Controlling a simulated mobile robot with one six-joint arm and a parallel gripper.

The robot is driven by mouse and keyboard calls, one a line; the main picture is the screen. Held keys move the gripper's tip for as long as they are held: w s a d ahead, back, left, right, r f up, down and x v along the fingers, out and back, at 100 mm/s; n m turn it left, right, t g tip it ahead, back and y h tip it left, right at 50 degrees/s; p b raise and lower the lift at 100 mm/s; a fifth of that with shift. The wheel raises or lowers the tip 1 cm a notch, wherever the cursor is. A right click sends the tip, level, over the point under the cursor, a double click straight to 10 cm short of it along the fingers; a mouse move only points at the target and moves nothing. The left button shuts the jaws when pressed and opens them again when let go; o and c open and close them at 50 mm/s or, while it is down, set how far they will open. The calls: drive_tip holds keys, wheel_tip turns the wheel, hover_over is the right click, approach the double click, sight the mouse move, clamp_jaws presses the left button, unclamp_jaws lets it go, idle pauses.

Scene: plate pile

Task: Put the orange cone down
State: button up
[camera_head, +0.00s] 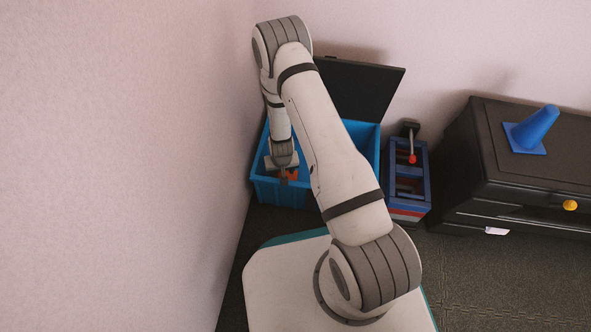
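A small patch of orange (292,174), which looks like part of the orange cone, shows at the tip of my gripper (287,177). My gripper points down inside the left part of an open blue bin (277,192). The arm and gripper hide most of the orange thing, so its shape and whether it touches the bin floor cannot be made out. The fingers are too small and covered to tell whether they are open or shut on it.
The bin's dark lid (365,88) stands open behind it. A blue and red box with a red-tipped lever (412,157) stands right of the bin. A blue cone (535,128) stands on a dark cabinet (485,150) with a yellow knob (570,205). A wall is close on the left.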

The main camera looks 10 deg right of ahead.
drive_tip(key=o, duration=1.1)
